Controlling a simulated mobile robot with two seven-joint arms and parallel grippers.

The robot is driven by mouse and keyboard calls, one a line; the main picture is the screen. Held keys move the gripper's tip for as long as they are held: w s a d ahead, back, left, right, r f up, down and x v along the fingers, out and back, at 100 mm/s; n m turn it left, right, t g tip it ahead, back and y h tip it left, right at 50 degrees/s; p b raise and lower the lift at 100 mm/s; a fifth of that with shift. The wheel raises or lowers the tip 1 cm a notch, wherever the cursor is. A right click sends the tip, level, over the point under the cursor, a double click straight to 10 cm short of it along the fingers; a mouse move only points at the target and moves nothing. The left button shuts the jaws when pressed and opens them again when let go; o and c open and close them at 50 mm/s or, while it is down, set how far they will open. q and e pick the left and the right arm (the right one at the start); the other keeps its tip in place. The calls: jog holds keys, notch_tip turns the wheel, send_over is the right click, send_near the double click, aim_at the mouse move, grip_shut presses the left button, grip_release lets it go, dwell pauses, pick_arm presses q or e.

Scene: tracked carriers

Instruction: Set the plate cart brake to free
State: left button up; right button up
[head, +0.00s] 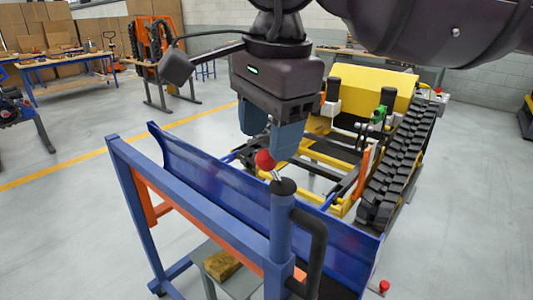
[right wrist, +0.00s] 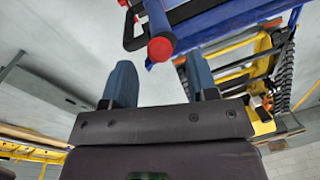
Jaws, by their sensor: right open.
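The plate cart (head: 190,215) has a blue frame with orange bars and bears a long blue plate (head: 225,185). A brake lever with a red ball knob (head: 265,160) sits on top of the cart's near post, its short metal stem tilted. My right gripper (head: 268,143) is open, its blue fingers pointing down right at the knob. In the right wrist view the red knob (right wrist: 160,48) lies in line with the gap between the open fingers (right wrist: 160,80), near their tips. I cannot tell whether they touch it. My left gripper is not in view.
A yellow tracked carrier (head: 375,90) with a black track (head: 405,155) stands behind the plate. A black handle (head: 312,240) sticks out of the post. A second small red knob (head: 383,286) is at lower right. A wooden block (head: 222,265) lies below.

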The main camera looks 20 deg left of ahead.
aim_at(266, 152)
jog(key=shift+w+a+f, duration=0.1)
jog(key=shift+a+f, duration=0.1)
jog(key=shift+f, duration=1.65)
grip_shut()
